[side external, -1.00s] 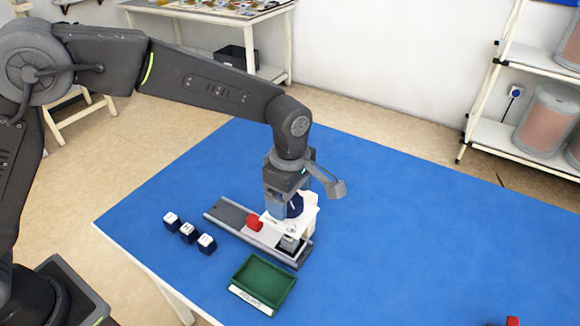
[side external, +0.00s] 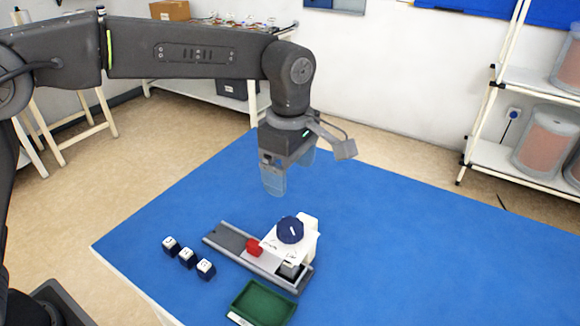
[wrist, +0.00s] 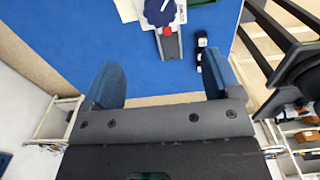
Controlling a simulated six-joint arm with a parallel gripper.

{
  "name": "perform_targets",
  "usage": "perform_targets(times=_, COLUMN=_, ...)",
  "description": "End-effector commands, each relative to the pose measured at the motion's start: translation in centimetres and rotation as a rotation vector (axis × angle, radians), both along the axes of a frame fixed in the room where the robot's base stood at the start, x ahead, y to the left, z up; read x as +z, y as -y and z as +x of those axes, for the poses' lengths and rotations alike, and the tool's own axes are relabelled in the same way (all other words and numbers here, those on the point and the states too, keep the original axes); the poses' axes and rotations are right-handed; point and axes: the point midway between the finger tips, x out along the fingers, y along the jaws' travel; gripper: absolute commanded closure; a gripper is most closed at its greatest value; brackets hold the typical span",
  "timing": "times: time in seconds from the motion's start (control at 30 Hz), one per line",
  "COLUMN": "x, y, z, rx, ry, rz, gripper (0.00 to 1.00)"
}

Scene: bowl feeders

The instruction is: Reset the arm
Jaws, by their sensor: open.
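My gripper (side external: 284,182) hangs above the blue table, over the far side of the white fixture (side external: 306,247). It is open and empty, with a clear gap below it. In the wrist view my gripper (wrist: 160,82) shows two blue fingers spread wide with nothing between them. The fixture carries a round dark blue knob (side external: 290,230) with a white mark on top. The knob also shows at the top edge of the wrist view (wrist: 160,10).
A grey rail (side external: 226,237) runs into the fixture, with a red piece (side external: 254,247) beside it. Three dark white-topped blocks (side external: 187,258) stand left; a green tray (side external: 262,304) lies in front. The table's right side (side external: 430,240) is clear.

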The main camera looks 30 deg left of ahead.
Motion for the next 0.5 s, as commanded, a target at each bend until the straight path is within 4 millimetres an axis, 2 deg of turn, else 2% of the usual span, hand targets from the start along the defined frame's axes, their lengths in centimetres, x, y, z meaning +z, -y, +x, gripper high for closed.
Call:
perform_targets(times=0.27, x=0.2, y=-0.3, z=-0.1, rx=-0.013, ry=0.005, rz=-0.002, gripper=0.16)
perform_targets(times=0.37, x=1.4, y=-1.7, z=-0.7, rx=-0.079, ry=0.029, rz=-0.011, gripper=0.16)
perform_targets(times=0.5, x=4.0, y=-5.6, z=-3.0, rx=-0.28, ry=0.097, rz=-0.02, gripper=0.16)
